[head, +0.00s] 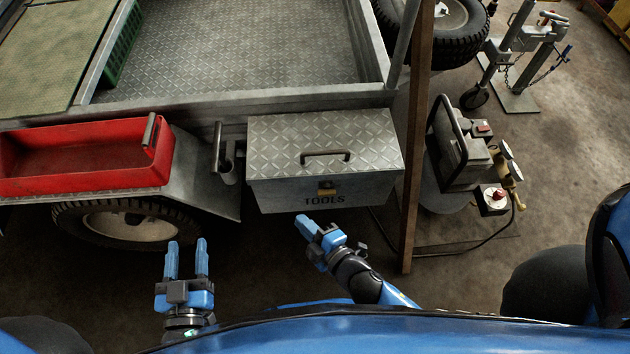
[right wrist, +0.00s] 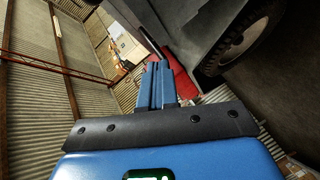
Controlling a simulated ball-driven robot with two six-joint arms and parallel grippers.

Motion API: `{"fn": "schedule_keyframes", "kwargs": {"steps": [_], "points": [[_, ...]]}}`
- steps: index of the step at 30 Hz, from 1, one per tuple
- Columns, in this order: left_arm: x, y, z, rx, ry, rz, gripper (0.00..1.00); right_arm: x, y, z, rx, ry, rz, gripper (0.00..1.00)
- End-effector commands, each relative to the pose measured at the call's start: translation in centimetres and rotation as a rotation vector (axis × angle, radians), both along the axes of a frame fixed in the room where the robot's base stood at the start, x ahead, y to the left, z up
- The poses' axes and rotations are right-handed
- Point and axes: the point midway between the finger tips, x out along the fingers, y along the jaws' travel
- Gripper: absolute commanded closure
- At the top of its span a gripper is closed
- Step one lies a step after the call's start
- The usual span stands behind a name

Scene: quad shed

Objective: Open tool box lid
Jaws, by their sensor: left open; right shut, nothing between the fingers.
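The tool box (head: 280,193) is a grey metal box marked TOOLS, mounted on the side of the trailer. Its diamond-plate lid (head: 262,135) is down, with a dark handle (head: 325,155) on top and a brass-coloured latch (head: 327,188) on the front. My left gripper (head: 186,246) is open and empty, below and left of the box, in front of the wheel. My right gripper (head: 305,221) is shut and empty, just below the box front and apart from the handle. The right wrist view also shows its closed fingers (right wrist: 157,84).
A red tray (head: 75,158) sits on the fender (head: 205,178) above the wheel (head: 130,224), left of the box. A brown post (head: 413,190) stands just right of the box, with a compressor-like machine (head: 462,150) beyond it.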

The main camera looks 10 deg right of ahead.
Motion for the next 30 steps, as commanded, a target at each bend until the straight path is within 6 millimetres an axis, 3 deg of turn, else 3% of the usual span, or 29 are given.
{"fn": "schedule_keyframes", "kwargs": {"steps": [1,3,8,14,19,24,30], "points": [[0.0,0.0,-2.0,0.000,0.000,0.000,0.51,0.6,1.1,-2.9,-0.142,-0.063,0.026,1.00],[0.0,0.0,-3.1,0.000,0.000,0.000,0.51,1.4,1.9,-5.2,-0.358,-0.163,0.042,1.00],[0.0,0.0,-5.0,0.000,0.000,0.000,0.51,3.7,2.3,-7.6,-0.849,-0.420,0.017,1.00],[0.0,0.0,-5.4,0.000,-0.001,0.000,0.51,5.6,0.1,-5.7,-1.420,-0.685,-0.137,1.00],[0.0,0.0,-5.3,0.000,-0.001,0.000,0.51,5.4,-2.7,-3.3,-1.793,-0.793,-0.285,1.00],[0.0,0.0,-5.3,0.000,-0.001,0.000,0.51,5.3,-3.8,-2.2,-1.934,-0.794,-0.339,1.00],[0.0,0.0,-5.4,0.000,0.000,0.000,0.51,6.5,-3.9,-2.0,-1.951,-0.791,-0.337,1.00]]}}
